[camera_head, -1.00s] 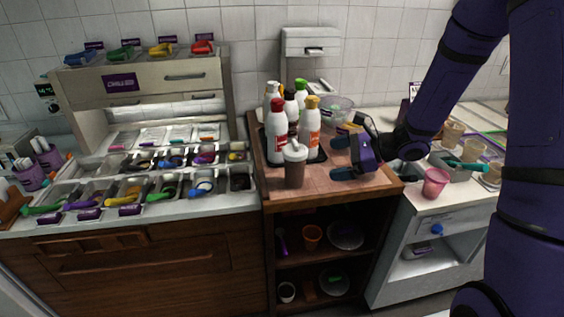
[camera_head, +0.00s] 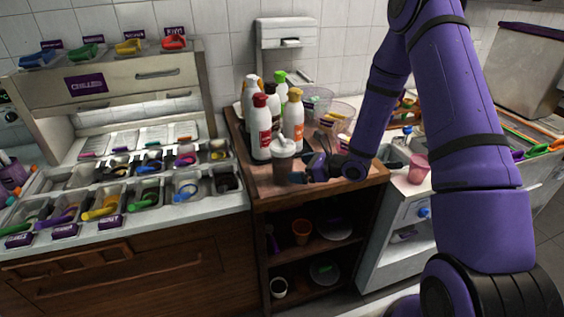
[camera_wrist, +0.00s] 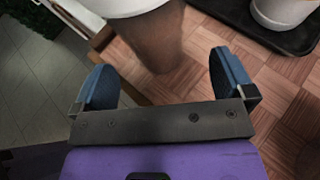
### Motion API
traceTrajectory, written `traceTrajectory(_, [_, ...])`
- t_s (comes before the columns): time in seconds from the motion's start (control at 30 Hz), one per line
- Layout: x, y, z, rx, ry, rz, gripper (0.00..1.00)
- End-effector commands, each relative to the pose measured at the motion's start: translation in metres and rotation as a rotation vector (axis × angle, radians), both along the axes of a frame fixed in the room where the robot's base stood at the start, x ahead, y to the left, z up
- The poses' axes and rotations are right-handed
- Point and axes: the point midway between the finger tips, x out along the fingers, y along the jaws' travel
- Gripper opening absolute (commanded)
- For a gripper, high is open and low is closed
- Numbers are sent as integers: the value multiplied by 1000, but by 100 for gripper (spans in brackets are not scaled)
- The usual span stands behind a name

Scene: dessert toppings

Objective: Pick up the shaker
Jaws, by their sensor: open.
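The shaker (camera_head: 283,168) has a translucent body with brown contents and a white lid. It stands upright near the front of the wooden counter. My gripper (camera_head: 300,169) is low over the counter, just right of the shaker. In the wrist view, my gripper (camera_wrist: 161,70) is open, with its two blue fingers spread apart. The shaker (camera_wrist: 150,38) is ahead of the gap between the fingertips, with clear space visible on each side. Its top is cut off by the picture's edge.
Several sauce bottles, including a red-capped one (camera_head: 261,132), stand close behind the shaker on a black tray (camera_wrist: 258,31). Clear bowls (camera_head: 316,98) stand at the back right. A pink cup (camera_head: 418,169) stands on the counter to the right. The wooden counter (camera_head: 345,188) is bare at its front right.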

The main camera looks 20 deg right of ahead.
Motion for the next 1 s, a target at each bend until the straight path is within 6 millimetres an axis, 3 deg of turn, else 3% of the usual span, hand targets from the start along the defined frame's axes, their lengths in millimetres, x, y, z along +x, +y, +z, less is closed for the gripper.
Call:
traceTrajectory(0.5, [29,37,-24,0,0,0,100])
traceTrajectory(0.77, [32,40,-25,0,0,-1,100])
traceTrajectory(1.0, [31,40,-25,0,0,-1,45])
